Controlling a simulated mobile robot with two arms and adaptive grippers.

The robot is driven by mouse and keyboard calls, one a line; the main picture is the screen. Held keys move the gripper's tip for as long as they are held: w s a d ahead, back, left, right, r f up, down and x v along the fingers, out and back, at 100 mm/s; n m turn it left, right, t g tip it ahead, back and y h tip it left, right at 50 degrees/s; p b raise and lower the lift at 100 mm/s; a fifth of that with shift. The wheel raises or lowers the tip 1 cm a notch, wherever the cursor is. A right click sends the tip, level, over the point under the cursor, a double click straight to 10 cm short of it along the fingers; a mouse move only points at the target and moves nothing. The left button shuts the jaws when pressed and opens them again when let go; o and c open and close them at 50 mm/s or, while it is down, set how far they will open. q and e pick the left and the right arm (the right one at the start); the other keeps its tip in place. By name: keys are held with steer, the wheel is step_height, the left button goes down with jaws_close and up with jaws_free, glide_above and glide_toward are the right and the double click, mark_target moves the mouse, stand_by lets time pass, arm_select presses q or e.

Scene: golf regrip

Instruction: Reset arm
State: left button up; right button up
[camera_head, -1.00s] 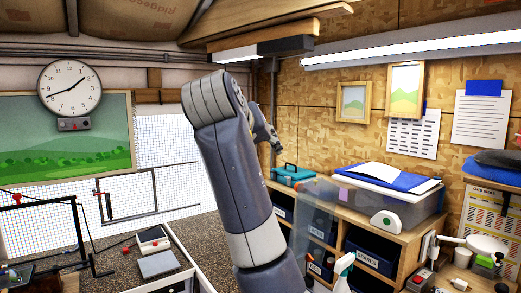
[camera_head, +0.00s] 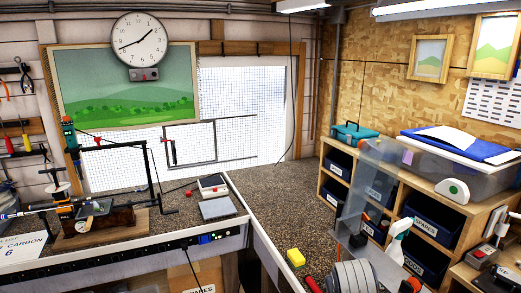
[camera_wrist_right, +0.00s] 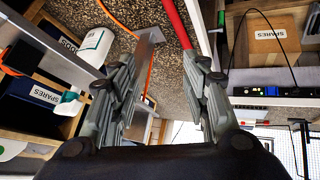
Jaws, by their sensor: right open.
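In the head view, the grey ribbed part of my arm shows at the bottom, right of the middle. My right gripper (camera_wrist_right: 162,68) shows in the wrist view with its two grey jointed fingers spread apart. Nothing is held between them. My left gripper is in neither view.
A workbench (camera_head: 140,253) stands at left with a clamp fixture (camera_head: 100,217). A shelf unit (camera_head: 436,204) with dark bins lines the right wall, with a spray bottle (camera_head: 398,242) before it.

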steer(key=s+d+f+g+y, duration=0.1)
steer(key=s+f+g, duration=0.1)
steer(key=s+f, duration=1.15)
steer(key=s+f+n+g+y, duration=0.1)
steer(key=s+f+g+y, duration=0.1)
steer(key=s, duration=1.6)
step_height(320, 180, down, 33)
steer(key=g+b, duration=0.1)
steer(key=b, duration=0.7)
arm_select(q)
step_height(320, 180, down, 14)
steer(key=b, duration=0.6)
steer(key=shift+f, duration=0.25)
arm_select(e)
steer(key=s+d+f, duration=0.1)
steer(key=s+f, duration=0.8)
steer(key=f, duration=0.2)
steer(key=s+d+f+g, duration=0.1)
steer(key=s+f, duration=0.8)
steer(key=f, duration=0.3)
steer(key=shift+d+f+n+h, duration=0.2)
steer(key=shift+f+n+h, duration=0.1)
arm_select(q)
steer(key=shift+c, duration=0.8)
arm_select(e)
steer(key=shift+c, duration=1.2)
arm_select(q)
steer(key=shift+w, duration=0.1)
arm_select(e)
steer(key=shift+s, duration=0.1)
